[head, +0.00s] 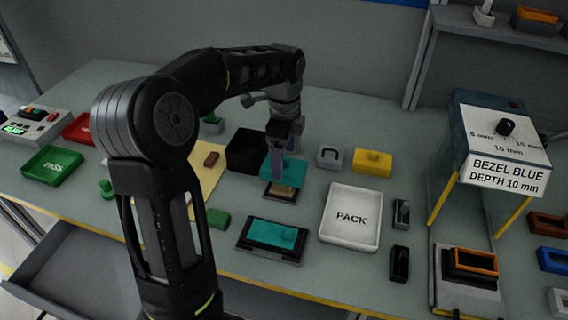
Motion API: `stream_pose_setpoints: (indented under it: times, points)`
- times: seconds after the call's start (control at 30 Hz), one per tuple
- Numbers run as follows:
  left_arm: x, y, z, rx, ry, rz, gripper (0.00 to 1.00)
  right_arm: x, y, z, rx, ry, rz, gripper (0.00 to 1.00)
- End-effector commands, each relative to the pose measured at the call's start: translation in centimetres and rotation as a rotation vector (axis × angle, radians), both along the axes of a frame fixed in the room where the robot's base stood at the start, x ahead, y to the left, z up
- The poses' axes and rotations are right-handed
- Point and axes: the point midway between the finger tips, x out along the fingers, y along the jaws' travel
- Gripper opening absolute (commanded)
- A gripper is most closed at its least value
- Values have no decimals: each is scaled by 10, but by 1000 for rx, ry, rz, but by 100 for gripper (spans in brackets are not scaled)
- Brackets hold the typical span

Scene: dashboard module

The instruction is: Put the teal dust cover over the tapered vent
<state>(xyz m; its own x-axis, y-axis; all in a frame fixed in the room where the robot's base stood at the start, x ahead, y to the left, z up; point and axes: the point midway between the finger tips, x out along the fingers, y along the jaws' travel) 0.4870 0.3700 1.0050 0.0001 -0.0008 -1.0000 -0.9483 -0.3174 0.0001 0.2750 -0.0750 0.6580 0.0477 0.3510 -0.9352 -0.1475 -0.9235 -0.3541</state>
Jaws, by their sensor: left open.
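The teal dust cover (293,175) is in the middle of the table, directly below my left gripper (282,154). My left gripper points down, with its fingers at the cover and overlapping its upper part; it is open. A small dark base with a tan top (282,192), probably the tapered vent's, shows at the cover's front edge. The vent itself is hidden, and I cannot tell whether the cover is fully seated. A second teal piece (268,233), flat, lies in a dark tray (259,253) nearer the front. My right gripper is not in view.
A black bin (244,152) stands close left of the cover. A grey handled block (328,156) and a yellow block (372,161) are to the right. A white PACK tray (351,236) is front right. The green PASS tray (52,166) is far left.

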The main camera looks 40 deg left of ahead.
Motion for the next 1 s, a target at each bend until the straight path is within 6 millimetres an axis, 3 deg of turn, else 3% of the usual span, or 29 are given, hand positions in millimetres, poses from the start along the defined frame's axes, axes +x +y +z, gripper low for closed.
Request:
stream_pose_setpoints:
  times: [0.13, 0.3, 1.0]
  points:
    - [1, 0, 25, 0, -4, 0, 85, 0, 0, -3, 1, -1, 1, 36]
    - [0, 0, 43, 0, -2, 0, 85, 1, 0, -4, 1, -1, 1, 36]
    - [0, 0, 45, 0, 0, -1, 85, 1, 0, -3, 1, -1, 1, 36]
